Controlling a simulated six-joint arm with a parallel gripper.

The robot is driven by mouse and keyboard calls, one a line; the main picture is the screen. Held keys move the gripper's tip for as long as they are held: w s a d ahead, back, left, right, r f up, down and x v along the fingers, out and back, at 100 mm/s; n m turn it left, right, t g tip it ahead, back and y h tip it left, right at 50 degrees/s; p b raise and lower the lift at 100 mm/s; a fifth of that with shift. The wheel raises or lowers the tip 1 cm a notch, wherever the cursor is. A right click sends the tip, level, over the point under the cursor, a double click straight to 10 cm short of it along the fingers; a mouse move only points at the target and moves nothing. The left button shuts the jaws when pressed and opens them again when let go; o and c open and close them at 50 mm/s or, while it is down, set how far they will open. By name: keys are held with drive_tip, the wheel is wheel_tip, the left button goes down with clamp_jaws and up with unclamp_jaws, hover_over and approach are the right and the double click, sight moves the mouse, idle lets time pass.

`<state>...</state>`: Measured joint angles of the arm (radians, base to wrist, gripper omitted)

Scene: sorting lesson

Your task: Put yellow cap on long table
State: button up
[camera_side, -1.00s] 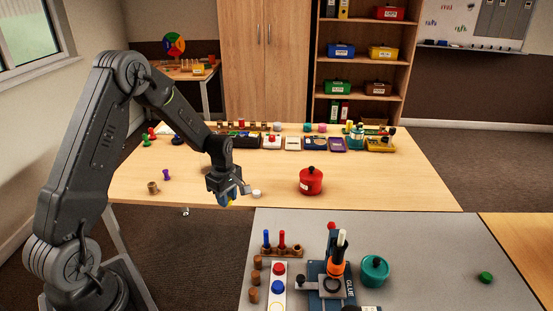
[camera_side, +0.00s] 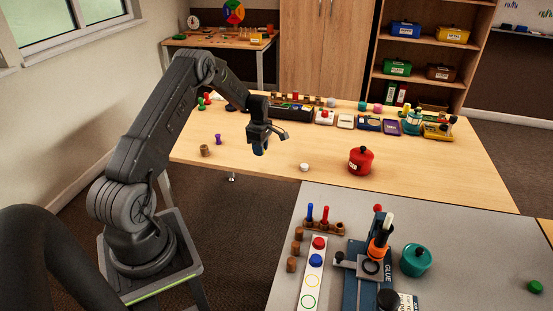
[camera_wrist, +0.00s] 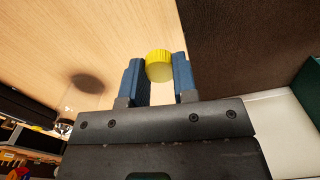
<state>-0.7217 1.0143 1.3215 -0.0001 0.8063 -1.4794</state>
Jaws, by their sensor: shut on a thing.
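My gripper (camera_side: 260,150) hangs above the left part of the long wooden table (camera_side: 320,190) in the side view, fingers pointing down. In the wrist view, its two blue fingers (camera_wrist: 158,80) are shut on the yellow cap (camera_wrist: 160,63), a short ribbed cylinder held near the fingertips. In that view the wooden surface lies beyond the left finger, with a dark round shadow on it. I cannot make out the cap in the side view.
A white cap (camera_side: 304,167) and a red pot (camera_side: 361,160) stand right of my gripper. A brown cork-like piece (camera_side: 205,150) and a purple peg (camera_side: 218,139) stand left. Trays (camera_side: 369,123) line the back. A grey table (camera_side: 450,220) with a glue station is in front.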

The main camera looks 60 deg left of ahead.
sight(272, 167)
drive_tip(key=w, duration=0.1)
drive_tip(key=w+d+f, duration=0.1)
drive_tip(key=w+f, duration=0.1)
drive_tip(key=shift+w+d+f, duration=0.25)
drive_tip(key=shift+d, duration=0.15)
drive_tip(key=shift+f, duration=1.9)
drive_tip(key=shift+f, duration=0.15)
drive_tip(key=o, duration=0.9)
